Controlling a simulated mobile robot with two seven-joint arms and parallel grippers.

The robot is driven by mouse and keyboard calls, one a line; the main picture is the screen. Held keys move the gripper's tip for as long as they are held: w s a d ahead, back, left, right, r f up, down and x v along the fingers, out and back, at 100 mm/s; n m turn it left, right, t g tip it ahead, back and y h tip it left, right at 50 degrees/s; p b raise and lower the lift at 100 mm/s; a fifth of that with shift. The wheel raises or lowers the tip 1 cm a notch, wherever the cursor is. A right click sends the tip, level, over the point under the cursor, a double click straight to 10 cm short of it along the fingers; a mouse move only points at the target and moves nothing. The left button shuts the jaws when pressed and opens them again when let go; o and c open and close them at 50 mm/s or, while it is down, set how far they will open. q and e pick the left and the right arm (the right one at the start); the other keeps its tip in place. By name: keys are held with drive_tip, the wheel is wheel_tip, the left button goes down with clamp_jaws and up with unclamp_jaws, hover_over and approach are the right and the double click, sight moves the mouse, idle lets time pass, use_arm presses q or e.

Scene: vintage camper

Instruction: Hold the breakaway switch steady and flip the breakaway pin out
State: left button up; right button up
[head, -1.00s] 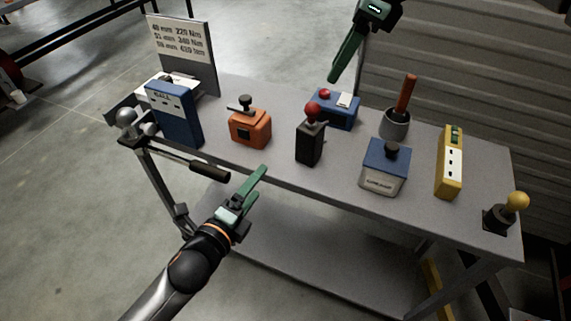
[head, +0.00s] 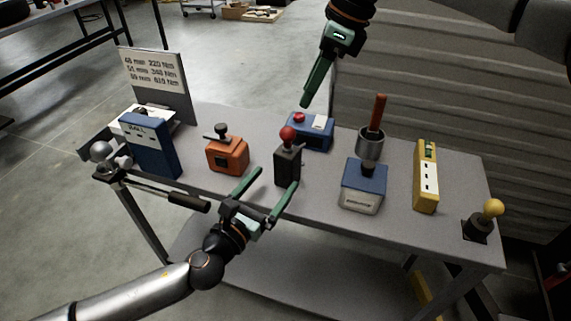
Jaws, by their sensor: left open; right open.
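A dark upright box with a red ball-topped pin (head: 287,163), which looks like the breakaway switch and its pin, stands on the grey bench (head: 240,121). The red ball (head: 287,134) sits on top of the box. My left gripper (head: 278,177) is open and empty, its green fingers pointing at the dark box from the front. One finger is left of the box and the other overlaps its lower right edge; contact cannot be told. My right gripper (head: 306,102) hangs behind and above the box, pointing down, seen edge-on with its fingers overlapping.
A blue box with a red button (head: 318,134) is behind the switch, below my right gripper. An orange box (head: 227,155) is left; a blue-topped box (head: 363,187), metal cup (head: 370,145) and yellow block (head: 427,177) are right. A hitch ball (head: 100,152) is at the left end.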

sight(294, 156)
use_arm(q)
drive_tip(key=x, duration=1)
drive_tip(key=shift+w, duration=0.1)
